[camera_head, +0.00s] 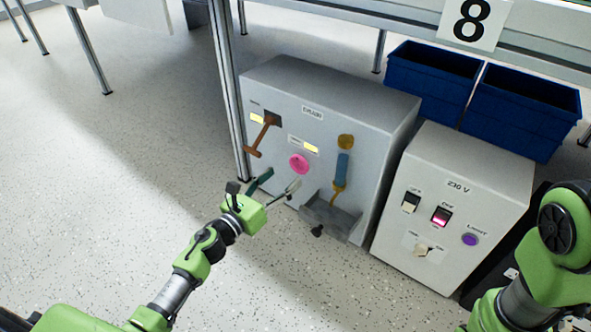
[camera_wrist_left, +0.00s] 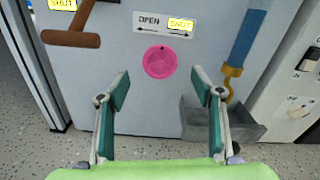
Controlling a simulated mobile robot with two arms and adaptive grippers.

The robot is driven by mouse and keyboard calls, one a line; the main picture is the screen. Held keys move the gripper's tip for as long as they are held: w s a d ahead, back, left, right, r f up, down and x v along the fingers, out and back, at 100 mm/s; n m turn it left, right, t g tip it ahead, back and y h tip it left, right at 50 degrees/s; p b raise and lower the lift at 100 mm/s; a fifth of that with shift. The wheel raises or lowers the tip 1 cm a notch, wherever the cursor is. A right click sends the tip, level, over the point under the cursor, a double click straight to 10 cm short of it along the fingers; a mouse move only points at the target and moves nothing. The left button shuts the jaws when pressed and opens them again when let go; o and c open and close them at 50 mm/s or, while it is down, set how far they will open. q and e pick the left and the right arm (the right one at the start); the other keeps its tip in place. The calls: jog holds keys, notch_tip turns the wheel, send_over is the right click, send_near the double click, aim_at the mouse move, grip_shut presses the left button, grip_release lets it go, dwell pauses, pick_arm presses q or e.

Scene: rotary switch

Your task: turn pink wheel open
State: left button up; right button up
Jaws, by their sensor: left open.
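The pink wheel (camera_head: 299,163) is a round knob on the front of a grey cabinet (camera_head: 377,110). In the left wrist view the pink wheel (camera_wrist_left: 160,62) has a small dark mark near its top. A label (camera_wrist_left: 164,23) above it reads OPEN with a left arrow, and SHUT is lit yellow. My left gripper (camera_head: 277,184) is open in front of the cabinet, a little below the wheel. In the left wrist view its two fingers (camera_wrist_left: 161,85) stand wide apart with nothing between them, apart from the wheel. The right gripper is out of view.
A brown lever (camera_head: 263,135) is left of the wheel. A blue handle (camera_head: 342,168) hangs to the right above a grey tray (camera_head: 331,217). A 230 V box (camera_head: 461,172) with switches stands right. Blue bins (camera_head: 525,112) are behind. A table leg (camera_head: 229,90) is close left.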

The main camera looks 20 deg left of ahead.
aim_at(297, 165)
pick_arm(q)
jog(key=b+x, duration=0.1)
jog(key=x, duration=0.5)
jog(key=shift+w+d+b, duration=0.1)
jog(key=shift+w+b, duration=0.2)
jog(key=shift+w, duration=0.1)
jog(key=c, duration=1.1)
